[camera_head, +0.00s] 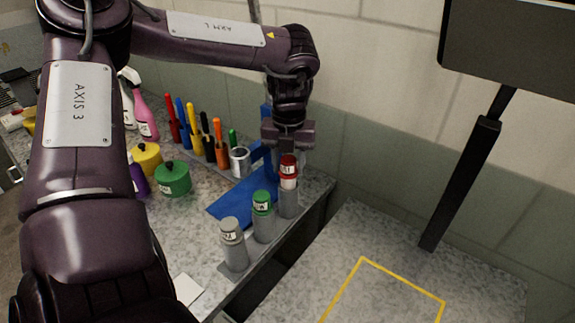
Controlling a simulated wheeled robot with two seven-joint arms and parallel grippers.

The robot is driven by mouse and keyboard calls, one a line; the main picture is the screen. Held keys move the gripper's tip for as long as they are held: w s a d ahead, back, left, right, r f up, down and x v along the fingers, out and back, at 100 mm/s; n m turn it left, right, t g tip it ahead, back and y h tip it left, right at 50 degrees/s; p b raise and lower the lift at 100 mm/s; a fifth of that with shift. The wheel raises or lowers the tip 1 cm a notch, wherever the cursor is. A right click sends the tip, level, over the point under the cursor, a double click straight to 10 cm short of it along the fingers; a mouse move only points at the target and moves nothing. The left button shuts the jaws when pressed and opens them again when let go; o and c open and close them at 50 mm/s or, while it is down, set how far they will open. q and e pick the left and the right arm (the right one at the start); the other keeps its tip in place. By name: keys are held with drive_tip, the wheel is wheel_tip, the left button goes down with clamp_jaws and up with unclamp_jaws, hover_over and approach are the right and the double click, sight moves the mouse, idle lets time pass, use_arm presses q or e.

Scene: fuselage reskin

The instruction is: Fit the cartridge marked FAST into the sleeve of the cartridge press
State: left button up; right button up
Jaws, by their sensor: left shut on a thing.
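A red-topped cartridge (288,170) with a pale band stands at the far end of a row, above a grey tube-like lower part. My left gripper (289,150) comes down from above and is shut on its top; the fingertips are partly hidden. A green-topped cartridge (262,203) and a grey-topped cartridge (231,234) stand upright nearer in the row. Their labels are too small to read, so I cannot tell which is marked FAST. A blue stand (232,201), perhaps the cartridge press, lies behind the row, partly hidden. I cannot make out its sleeve. My right gripper is not in view.
A silver can (240,160) and several coloured-handled tools (194,128) stand along the wall. A yellow-outlined area (384,290) at right is clear, beside a dark post (462,180).

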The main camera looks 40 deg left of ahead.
use_arm(q)
drive_tip(key=shift+r+p, duration=2.55)
drive_tip(key=shift+r, duration=0.9)
drive_tip(key=shift+r+p, duration=1.15)
drive_tip(key=shift+r, duration=0.25)
drive_tip(key=shift+f, duration=0.1)
